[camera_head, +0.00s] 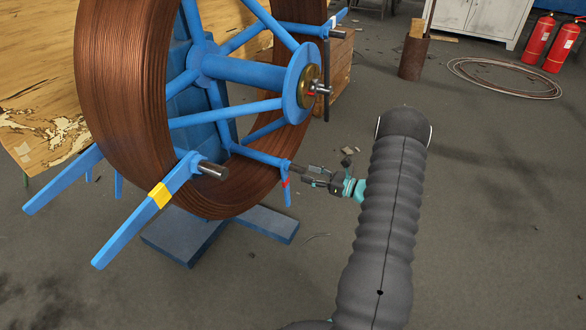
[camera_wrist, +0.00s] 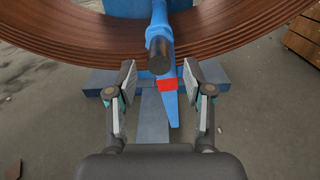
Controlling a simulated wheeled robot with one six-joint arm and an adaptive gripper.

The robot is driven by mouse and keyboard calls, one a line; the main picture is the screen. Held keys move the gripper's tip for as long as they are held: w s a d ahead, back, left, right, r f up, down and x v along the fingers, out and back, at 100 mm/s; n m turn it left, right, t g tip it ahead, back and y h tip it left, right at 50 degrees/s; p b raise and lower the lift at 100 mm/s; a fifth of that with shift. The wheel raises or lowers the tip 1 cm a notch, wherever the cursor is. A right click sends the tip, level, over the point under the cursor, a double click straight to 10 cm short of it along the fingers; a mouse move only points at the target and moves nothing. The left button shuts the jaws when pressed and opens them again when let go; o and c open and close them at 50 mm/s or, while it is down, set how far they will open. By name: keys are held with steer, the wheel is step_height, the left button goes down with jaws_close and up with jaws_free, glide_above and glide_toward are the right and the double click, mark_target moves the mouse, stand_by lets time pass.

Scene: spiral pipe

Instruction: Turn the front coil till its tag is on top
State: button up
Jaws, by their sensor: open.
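The front coil (camera_head: 125,90) is a large brown coil on a blue reel with spokes and a hub (camera_head: 300,85). One blue arm at lower left carries a yellow band (camera_head: 160,195) and a dark peg (camera_head: 212,170). Another arm at the bottom carries a red band (camera_head: 286,183), which also shows in the wrist view (camera_wrist: 167,84). A white band (camera_head: 339,17) is on an upper right arm. I cannot tell which band is the tag. My gripper (camera_head: 297,174) is open at the red-banded arm. In the wrist view its fingers stand either side of the peg (camera_wrist: 159,55), apart from it.
The reel stands on a blue-grey base (camera_head: 265,222) on the concrete floor. Wooden boards (camera_head: 40,50) lean behind at left. A rusty bin (camera_head: 413,55), a cable loop (camera_head: 505,78) and red extinguishers (camera_head: 562,45) stand at back right. The floor at right is mostly clear.

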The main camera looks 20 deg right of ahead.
mark_target(293, 166)
steer(key=shift+x, duration=3.65)
jaws_close()
